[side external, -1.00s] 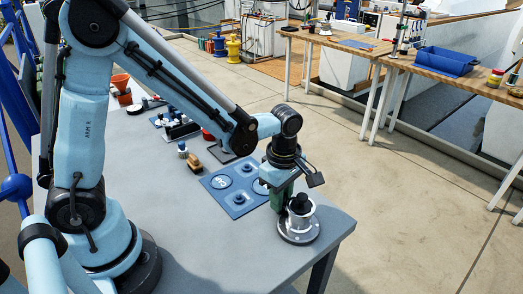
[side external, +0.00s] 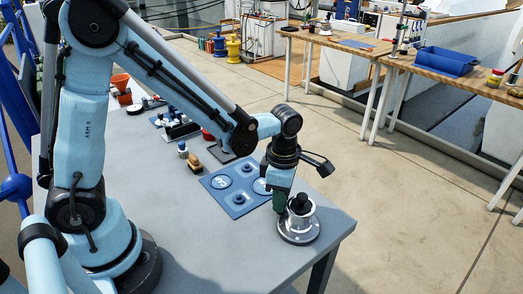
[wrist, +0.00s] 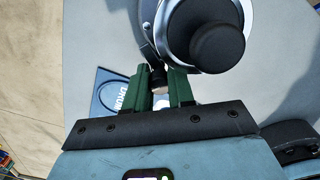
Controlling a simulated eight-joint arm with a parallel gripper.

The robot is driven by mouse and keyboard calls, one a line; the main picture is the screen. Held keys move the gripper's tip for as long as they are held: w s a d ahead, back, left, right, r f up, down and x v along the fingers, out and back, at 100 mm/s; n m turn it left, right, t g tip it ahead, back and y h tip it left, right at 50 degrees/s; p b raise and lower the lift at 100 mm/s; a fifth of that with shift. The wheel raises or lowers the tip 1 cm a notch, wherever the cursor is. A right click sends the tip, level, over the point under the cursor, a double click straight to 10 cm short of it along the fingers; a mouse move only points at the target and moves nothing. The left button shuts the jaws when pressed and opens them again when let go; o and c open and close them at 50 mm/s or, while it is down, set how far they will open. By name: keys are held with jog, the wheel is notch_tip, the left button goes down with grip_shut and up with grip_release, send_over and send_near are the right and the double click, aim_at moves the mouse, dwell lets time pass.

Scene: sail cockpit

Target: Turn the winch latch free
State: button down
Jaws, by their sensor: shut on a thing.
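The winch (side external: 299,224) is a silver drum with a black knob on top, standing upright near the table's right corner. In the wrist view the winch (wrist: 170,38) fills the top centre, with its round black knob at the right. The latch (wrist: 158,74) shows as a small dark piece at the drum's near side. My gripper (wrist: 165,76) has green fingers shut on the latch, one finger on each side. In the side view my gripper (side external: 279,206) is low beside the winch's left side, and the latch is hidden there.
A blue mat (side external: 233,191) with white-ringed circles lies just left of my gripper. The table's front is clear.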

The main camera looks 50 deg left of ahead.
jog(key=shift+d, duration=0.2)
jog(key=n, duration=0.3)
jog(key=shift+n, duration=0.7)
jog(key=shift+n, duration=1.4)
jog(key=c, duration=1.3)
grip_release()
jog(key=shift+a, duration=0.1)
